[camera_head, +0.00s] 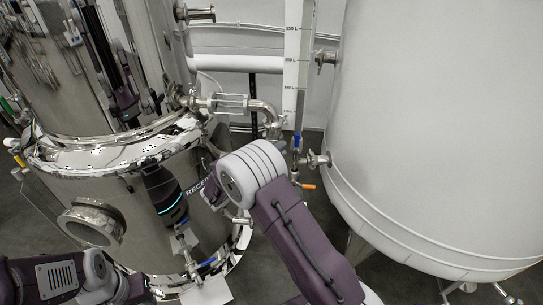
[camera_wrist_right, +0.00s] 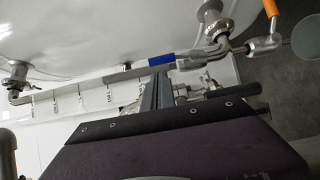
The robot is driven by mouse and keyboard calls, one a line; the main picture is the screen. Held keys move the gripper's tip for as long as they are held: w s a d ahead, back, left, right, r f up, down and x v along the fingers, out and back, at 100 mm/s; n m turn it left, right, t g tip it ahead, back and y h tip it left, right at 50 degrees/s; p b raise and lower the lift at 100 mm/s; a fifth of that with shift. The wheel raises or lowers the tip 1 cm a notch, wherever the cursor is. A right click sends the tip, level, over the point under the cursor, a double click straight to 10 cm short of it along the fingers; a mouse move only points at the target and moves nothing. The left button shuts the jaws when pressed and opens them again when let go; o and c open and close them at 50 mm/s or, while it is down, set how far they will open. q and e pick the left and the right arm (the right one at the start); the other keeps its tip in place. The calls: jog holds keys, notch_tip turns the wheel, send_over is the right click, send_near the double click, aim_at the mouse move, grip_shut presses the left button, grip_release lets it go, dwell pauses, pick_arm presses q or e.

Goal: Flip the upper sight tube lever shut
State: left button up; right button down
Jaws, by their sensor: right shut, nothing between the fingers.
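The sight tube (camera_head: 297,60) is a pale upright tube with a litre scale beside the white tank (camera_head: 430,130). A blue lever (camera_head: 297,142) sits near its lower end, in line with the tube; an orange lever (camera_head: 306,186) sticks out sideways below it. In the right wrist view the blue lever (camera_wrist_right: 161,60) lies along the tube, and the orange lever (camera_wrist_right: 271,8) stands across at upper right. My right gripper (camera_wrist_right: 155,85) is shut and empty, its black fingers just beside the blue lever; contact is unclear. In the head view my arm hides it.
A steel tank (camera_head: 100,155) stands close on the left. A pipe with a glass section (camera_head: 232,103) runs between it and the sight tube. A valve port (camera_head: 316,160) joins the white tank near the blue lever. Room between the tanks is narrow.

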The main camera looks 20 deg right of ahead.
aim_at(297, 145)
pick_arm(q)
jog(key=shift+f, duration=0.4)
pick_arm(e)
jog(key=x, duration=0.4)
pick_arm(q)
jog(key=shift+b, duration=0.3)
